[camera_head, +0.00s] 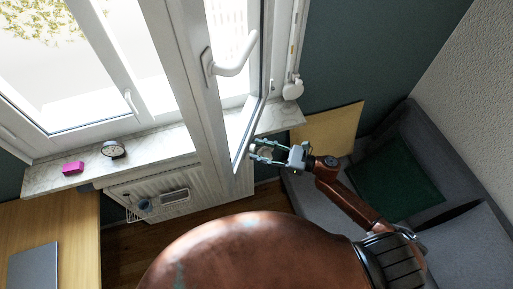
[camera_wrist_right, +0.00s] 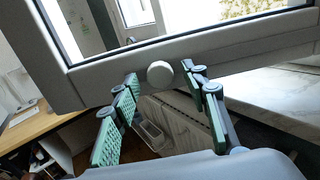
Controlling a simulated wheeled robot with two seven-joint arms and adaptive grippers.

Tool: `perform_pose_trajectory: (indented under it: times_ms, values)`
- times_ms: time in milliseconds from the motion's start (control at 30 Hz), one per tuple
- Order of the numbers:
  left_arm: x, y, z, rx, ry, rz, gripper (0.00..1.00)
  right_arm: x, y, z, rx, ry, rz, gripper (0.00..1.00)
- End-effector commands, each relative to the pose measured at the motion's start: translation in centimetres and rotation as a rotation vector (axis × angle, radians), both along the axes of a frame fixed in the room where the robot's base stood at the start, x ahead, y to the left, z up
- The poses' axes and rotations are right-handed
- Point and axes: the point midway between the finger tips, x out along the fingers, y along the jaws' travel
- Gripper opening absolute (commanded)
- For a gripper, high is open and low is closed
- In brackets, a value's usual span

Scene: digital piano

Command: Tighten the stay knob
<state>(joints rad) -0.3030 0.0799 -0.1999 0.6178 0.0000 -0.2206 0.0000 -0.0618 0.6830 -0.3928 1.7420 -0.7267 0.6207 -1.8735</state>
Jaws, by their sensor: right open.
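The stay knob (camera_wrist_right: 160,74) is a round white knob on the bottom rail of the open window sash (camera_wrist_right: 230,45). My right gripper (camera_wrist_right: 161,80) is open, with its green-padded fingers pointing at the rail. In the right wrist view the knob shows between the two fingertips, with a gap on each side. In the head view the right gripper (camera_head: 254,150) is beside the lower edge of the open sash (camera_head: 236,120); I cannot make out the knob clearly there. My left gripper is not in view.
A white window handle (camera_head: 232,64) sticks out from the sash. The marble sill (camera_head: 60,178) holds a pink block (camera_head: 73,168) and a small round clock (camera_head: 113,149). A radiator (camera_head: 185,200) is below. A grey sofa (camera_head: 400,215) stands at the right, a wooden desk (camera_head: 80,235) at the left.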

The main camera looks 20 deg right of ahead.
Motion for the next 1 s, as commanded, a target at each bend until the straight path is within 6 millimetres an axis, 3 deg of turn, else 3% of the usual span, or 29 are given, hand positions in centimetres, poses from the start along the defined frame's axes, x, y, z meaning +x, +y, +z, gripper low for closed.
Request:
perform_pose_trajectory:
  times_ms: [133, 433, 1000]
  values:
    - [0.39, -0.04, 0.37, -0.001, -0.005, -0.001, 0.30, 0.64, 0.99, 0.03, 0.001, 0.001, 0.000, 0.41]
    - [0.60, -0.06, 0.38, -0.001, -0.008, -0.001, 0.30, 0.77, 1.20, -0.08, 0.000, 0.002, -0.001, 0.41]
    - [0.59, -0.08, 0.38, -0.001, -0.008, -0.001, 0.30, 0.77, 1.17, -0.07, 0.001, 0.002, -0.001, 0.03]
